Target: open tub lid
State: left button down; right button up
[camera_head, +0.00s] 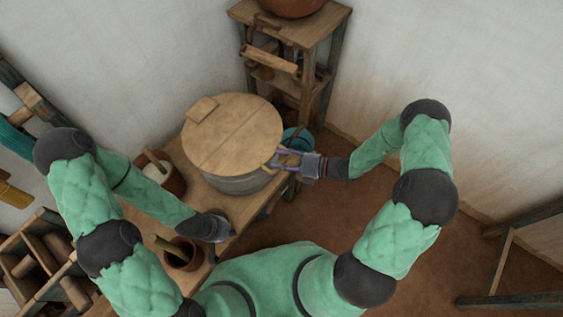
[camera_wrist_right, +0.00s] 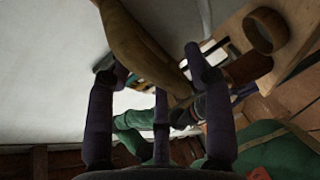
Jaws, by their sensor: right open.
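A round tub (camera_head: 238,184) with grey sides stands on a wooden bench. Its round wooden lid (camera_head: 238,140) lies flat over the top and looks closed. A small wooden block (camera_head: 201,109) sits at the lid's far left edge. My right gripper (camera_head: 283,159) is open at the tub's right side, its fingers at a small tan piece by the lid's rim. In the right wrist view, a tan curved piece (camera_wrist_right: 150,45) passes between the spread fingers (camera_wrist_right: 160,85); contact is unclear. My left gripper (camera_head: 218,229) is low over the bench, in front of the tub; its fingers are not clear.
On the bench (camera_head: 226,207), a brown pot (camera_head: 170,180) stands left of the tub and another pot (camera_head: 180,257) nearer. A wooden stand (camera_head: 318,60) is behind, with a blue bucket (camera_head: 300,137) nearby. Shelves (camera_head: 40,262) are at left.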

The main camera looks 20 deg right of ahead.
jog(key=shift+a, duration=0.1)
grip_shut()
pick_arm(q)
jog(key=shift+r, duration=0.1)
